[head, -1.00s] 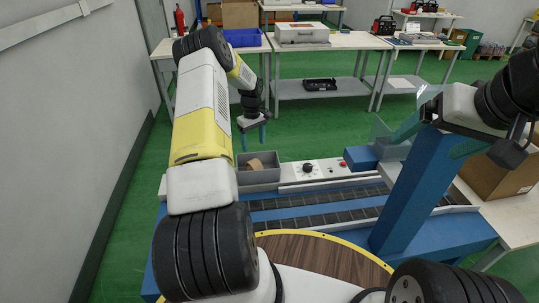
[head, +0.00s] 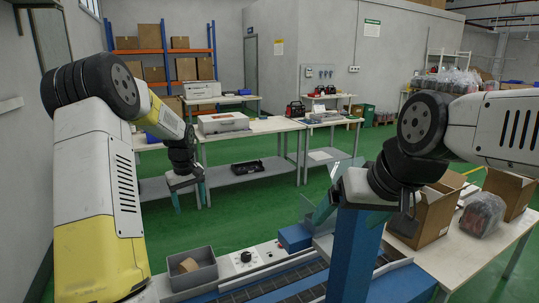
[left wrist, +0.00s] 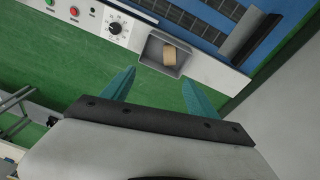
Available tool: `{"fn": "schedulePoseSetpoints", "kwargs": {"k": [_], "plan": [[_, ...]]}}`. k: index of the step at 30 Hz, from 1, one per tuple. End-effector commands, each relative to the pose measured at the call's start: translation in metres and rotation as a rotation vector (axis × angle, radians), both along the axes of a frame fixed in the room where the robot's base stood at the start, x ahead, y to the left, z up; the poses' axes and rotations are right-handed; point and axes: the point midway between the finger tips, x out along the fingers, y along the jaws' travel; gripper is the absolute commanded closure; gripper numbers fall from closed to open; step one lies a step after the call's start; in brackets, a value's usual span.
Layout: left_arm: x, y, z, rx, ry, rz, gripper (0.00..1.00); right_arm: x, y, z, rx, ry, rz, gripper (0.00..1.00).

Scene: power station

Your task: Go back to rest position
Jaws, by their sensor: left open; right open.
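My left gripper (head: 190,198) hangs in the left half of the head view, empty, its two teal fingers spread apart. In the left wrist view its open fingers (left wrist: 158,78) have only green floor between them. A grey bin (head: 206,274) sits below it on the machine's edge, with a brown object (head: 188,265) inside. The bin also shows in the left wrist view (left wrist: 148,52), beyond the fingertips. My right gripper (head: 349,213) is open near the top of a blue post (head: 352,262), which overlaps it in the picture. I cannot tell whether they touch.
A control panel (head: 262,258) with a black knob lies along the blue conveyor machine (head: 300,285). At right, a table (head: 448,262) holds an open cardboard box (head: 432,212) and a bagged item (head: 483,215). Workbenches (head: 262,127) stand behind. Green floor between is clear.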

Motion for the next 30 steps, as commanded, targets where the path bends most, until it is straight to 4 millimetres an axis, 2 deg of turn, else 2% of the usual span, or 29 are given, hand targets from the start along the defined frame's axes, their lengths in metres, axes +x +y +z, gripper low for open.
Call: {"fn": "schedulePoseSetpoints", "kwargs": {"k": [1, 6, 12, 15, 19, 24, 27, 30], "plan": [[-0.012, -0.009, 0.026, 0.01, -0.024, -0.038, 0.32, 0.0, 0.0, 0.0, 0.0, 0.0, 0.0, 0.09], [-0.058, -0.036, 0.086, 0.027, -0.086, -0.163, 0.32, 0.0, 0.0, 0.0, 0.0, 0.0, 0.0, 0.09], [-0.123, -0.065, 0.139, 0.039, -0.164, -0.3, 0.32, 0.0, 0.0, 0.0, 0.0, 0.0, 0.0, 0.09], [-0.157, -0.078, 0.158, 0.041, -0.206, -0.366, 0.32, 0.0, 0.0, 0.0, 0.0, 0.0, 0.0, 0.09], [-0.204, -0.093, 0.173, 0.042, -0.265, -0.452, 0.32, 0.0, 0.0, 0.0, 0.0, 0.0, 0.0, 0.09], [-0.262, -0.11, 0.18, 0.035, -0.344, -0.56, 0.32, 0.0, 0.0, 0.0, 0.0, 0.0, 0.0, 0.09], [-0.289, -0.118, 0.178, 0.03, -0.385, -0.614, 0.32, 0.0, 0.0, 0.0, 0.0, 0.0, 0.0, 0.09], [-0.308, -0.124, 0.175, 0.026, -0.416, -0.653, 0.32, 0.0, 0.0, 0.0, 0.0, 0.0, 0.0, 0.09]]}}
